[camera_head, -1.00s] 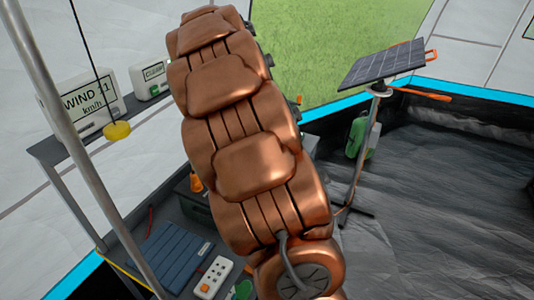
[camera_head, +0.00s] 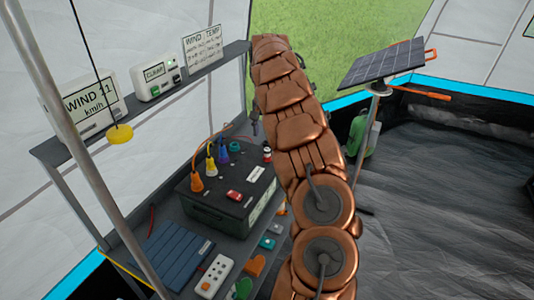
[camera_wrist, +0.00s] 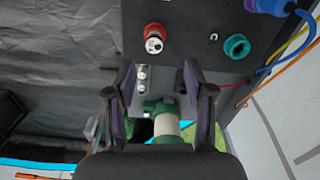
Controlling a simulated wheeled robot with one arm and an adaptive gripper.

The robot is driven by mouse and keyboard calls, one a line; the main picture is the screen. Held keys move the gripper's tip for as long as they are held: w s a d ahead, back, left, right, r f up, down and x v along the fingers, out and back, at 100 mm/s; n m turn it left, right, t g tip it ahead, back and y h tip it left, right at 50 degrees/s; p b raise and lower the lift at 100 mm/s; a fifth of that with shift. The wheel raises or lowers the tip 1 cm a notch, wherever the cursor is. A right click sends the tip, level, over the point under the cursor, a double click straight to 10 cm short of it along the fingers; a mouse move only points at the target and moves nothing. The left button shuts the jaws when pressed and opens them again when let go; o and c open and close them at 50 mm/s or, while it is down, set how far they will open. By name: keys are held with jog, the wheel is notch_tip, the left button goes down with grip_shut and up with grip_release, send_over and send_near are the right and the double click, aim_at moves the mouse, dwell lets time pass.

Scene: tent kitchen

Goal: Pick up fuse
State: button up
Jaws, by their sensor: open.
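My gripper (camera_wrist: 159,74) is open in the wrist view, with its two dark fingers apart and nothing held between them. A small silver, capped piece (camera_wrist: 141,78), possibly the fuse, shows near the left fingertip at the box edge. A red and white round piece (camera_wrist: 153,40) stands on the dark box (camera_wrist: 190,62) just beyond the fingertips; it also shows at the box's back corner in the head view (camera_head: 267,154). I cannot tell for certain which piece is the fuse.
The box carries orange, yellow and blue plugs (camera_head: 222,156), a teal ring (camera_head: 235,146) and a red block (camera_head: 234,195). A shelf (camera_head: 150,118) with displays runs behind. A white power strip (camera_head: 213,277) lies in front. A solar panel stand (camera_head: 383,66) is at right.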

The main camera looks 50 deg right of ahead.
aim_at(267, 149)
jog(key=shift+s+f+p, duration=0.1)
jog(key=shift+f+p, duration=0.35)
jog(key=shift+f, duration=0.85)
jog(key=shift+s+d+f+p, duration=0.15)
jog(key=shift+f+p, duration=0.4)
jog(key=shift+f, duration=0.45)
jog(key=shift+s+d+f+p, duration=0.15)
jog(key=shift+f+p, duration=0.4)
jog(key=shift+f, duration=0.4)
jog(key=shift+a+f, duration=0.1)
jog(key=shift+f, duration=0.45)
grip_shut()
jog(key=shift+r, duration=0.1)
